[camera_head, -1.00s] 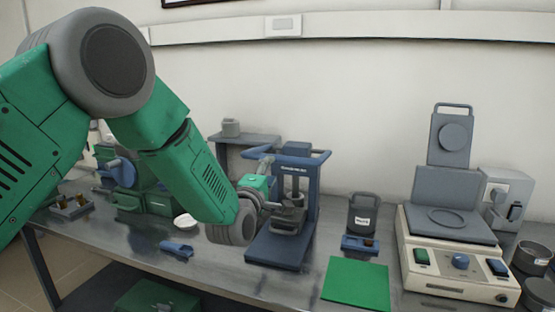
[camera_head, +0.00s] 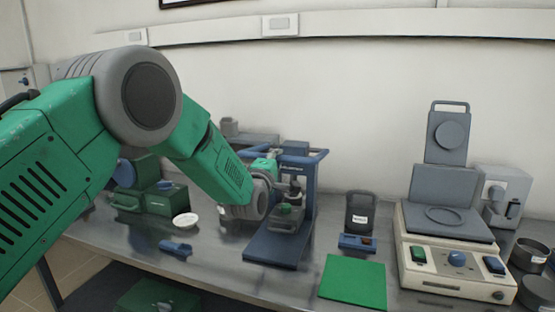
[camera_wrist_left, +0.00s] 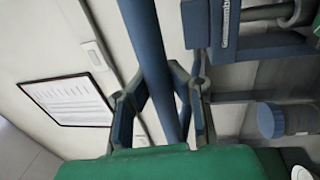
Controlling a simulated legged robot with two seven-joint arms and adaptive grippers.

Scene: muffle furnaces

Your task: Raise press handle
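The blue press (camera_head: 277,243) stands on the bench in the middle of the head view, with a flat base and an upright frame. Its press handle (camera_head: 318,156) is a blue bar near the top of the frame. In the left wrist view the handle (camera_wrist_left: 150,45) runs between the two fingers. My left gripper (camera_head: 267,163) is at the left side of the press, partly hidden by my wrist. In the left wrist view the fingertips (camera_wrist_left: 158,72) meet the bar from both sides and seem shut on it. My right gripper is not in view.
A green mat (camera_head: 353,282) lies right of the press, with a dark labelled weight (camera_head: 360,212) behind it. A cream heated device (camera_head: 456,262) stands further right. A white dish (camera_head: 185,220) and a small blue item (camera_head: 176,248) lie to the left.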

